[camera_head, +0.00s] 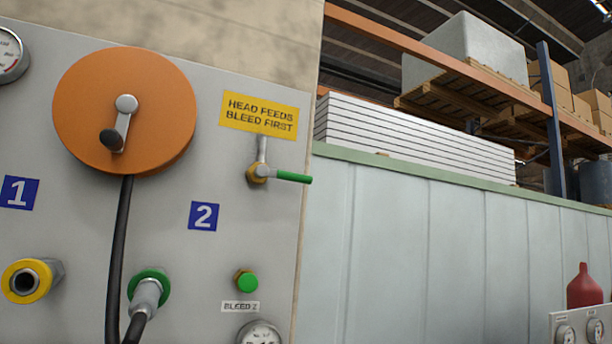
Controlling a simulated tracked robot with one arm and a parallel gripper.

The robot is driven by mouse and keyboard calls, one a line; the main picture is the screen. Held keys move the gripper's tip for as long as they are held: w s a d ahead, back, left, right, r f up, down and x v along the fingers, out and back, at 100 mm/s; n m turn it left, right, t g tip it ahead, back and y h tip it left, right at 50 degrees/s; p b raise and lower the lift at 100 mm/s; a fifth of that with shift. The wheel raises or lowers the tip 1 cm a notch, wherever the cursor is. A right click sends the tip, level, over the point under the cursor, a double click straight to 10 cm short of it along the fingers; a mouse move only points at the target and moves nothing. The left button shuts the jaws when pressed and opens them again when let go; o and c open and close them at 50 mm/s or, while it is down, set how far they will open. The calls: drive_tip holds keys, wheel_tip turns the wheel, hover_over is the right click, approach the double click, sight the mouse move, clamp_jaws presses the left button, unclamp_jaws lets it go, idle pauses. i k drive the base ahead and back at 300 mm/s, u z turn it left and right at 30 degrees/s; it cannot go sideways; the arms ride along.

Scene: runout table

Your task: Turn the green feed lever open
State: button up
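The green feed lever (294,177) is on the grey panel, below a yellow sign reading "HEAD FEEDS BLEED FIRST" (259,115). Its green handle points to the right, roughly level, from a brass valve body (258,173) with a grey pipe rising above it. The handle's tip reaches past the panel's right edge in the picture. Nothing touches the lever. My gripper does not show in this view.
Left of the lever is an orange reel (80,100) with a crank and a black hose (118,250) hanging down. Below are a green button (247,282), a green-collared hose coupling (147,290), a yellow-ringed port (27,281) and a gauge (259,333). A pale partition (400,230) stands right.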

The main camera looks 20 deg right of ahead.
sight(261, 171)
drive_tip(key=k, duration=1)
drive_tip(key=z, duration=0.65)
drive_tip(key=i, duration=2.25)
drive_tip(key=u, duration=0.65)
